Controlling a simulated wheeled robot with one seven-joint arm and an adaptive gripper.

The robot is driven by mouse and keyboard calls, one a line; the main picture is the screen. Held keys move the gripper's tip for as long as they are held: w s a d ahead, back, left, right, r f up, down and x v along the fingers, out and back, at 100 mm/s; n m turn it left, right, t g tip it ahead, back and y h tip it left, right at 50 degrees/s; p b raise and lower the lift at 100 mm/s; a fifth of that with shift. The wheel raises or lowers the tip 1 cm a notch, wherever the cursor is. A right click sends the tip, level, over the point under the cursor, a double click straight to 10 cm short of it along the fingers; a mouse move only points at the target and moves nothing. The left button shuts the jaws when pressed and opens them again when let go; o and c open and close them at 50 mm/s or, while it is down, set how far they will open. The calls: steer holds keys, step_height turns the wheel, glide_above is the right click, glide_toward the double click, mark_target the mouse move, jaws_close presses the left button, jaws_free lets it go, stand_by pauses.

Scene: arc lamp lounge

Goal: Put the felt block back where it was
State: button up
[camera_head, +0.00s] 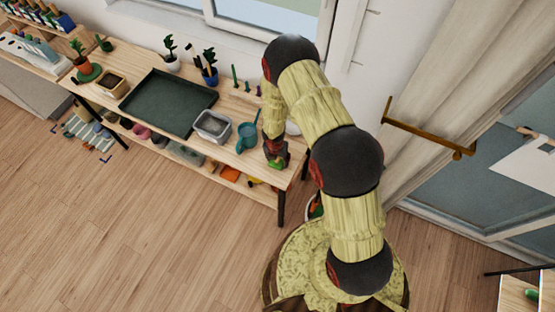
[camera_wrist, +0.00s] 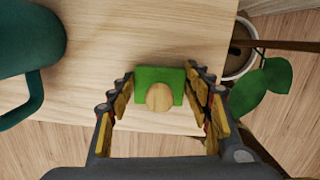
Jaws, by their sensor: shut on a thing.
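The felt block (camera_wrist: 173,76) is green with a round wooden knob on its near side in the wrist view. It sits between the two fingers of my gripper (camera_wrist: 160,84), which is shut on it. In the head view the green block (camera_head: 278,164) shows below my gripper (camera_head: 276,150), at the right end of the wooden table (camera_head: 236,159). The block is over the tabletop close to its edge. I cannot tell whether its underside touches the wood.
A teal watering can (camera_head: 247,137) stands just left of my gripper; it also shows in the wrist view (camera_wrist: 30,45). A grey tub (camera_head: 212,127) and a dark tray (camera_head: 168,102) lie further left. A potted plant (camera_wrist: 262,85) is beyond the table edge.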

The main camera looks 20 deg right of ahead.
steer(key=shift+f, duration=0.1)
steer(key=o, duration=1.5)
